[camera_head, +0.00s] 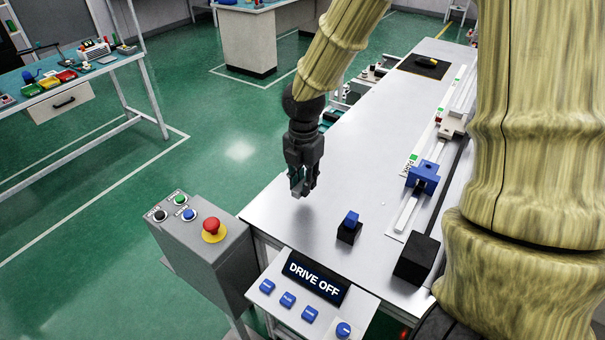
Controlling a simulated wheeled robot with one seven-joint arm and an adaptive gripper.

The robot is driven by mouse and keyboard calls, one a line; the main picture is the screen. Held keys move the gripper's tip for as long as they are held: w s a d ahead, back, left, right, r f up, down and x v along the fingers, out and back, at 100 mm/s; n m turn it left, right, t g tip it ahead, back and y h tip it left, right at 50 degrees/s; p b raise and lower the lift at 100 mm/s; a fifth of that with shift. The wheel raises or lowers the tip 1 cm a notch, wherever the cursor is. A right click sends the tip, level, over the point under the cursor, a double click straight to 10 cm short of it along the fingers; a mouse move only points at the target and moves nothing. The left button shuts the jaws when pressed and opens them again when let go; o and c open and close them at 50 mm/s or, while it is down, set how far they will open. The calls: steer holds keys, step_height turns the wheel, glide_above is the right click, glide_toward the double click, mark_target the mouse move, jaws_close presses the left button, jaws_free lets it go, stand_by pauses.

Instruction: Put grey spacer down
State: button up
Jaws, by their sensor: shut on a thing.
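My gripper (301,186) points down over the left side of the light grey table (325,236), near its front left edge. It is shut on a small grey piece, the grey spacer (298,190), which shows between the fingertips. The fingers hide much of the spacer. A soft shadow lies on the table below, and the spacer appears held above the surface.
A black block with a blue top (350,222) stands right of my gripper. A rail with a blue clamp (422,177) runs along the right, with a black box (416,260) near its front end. A DRIVE OFF panel (314,277) and a control box with a red button (211,227) are in front.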

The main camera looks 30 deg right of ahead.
mark_target(303, 179)
steer(key=w+d, duration=0.1)
steer(key=w, duration=0.2)
steer(key=w+d+p, duration=0.1)
steer(key=shift+w+d+f, duration=0.15)
steer(key=shift+d+f, duration=0.1)
steer(key=shift+d, duration=0.1)
steer(key=shift+f+p, duration=0.4)
steer(key=shift+f, duration=0.15)
steer(key=shift+f+p, duration=0.35)
steer(key=shift+f, duration=0.8)
steer(key=shift+f, duration=0.2)
steer(key=o, duration=0.8)
steer(key=shift+r, duration=0.15)
steer(key=shift+r+b, duration=1.5)
steer(key=shift+r, duration=4.55)
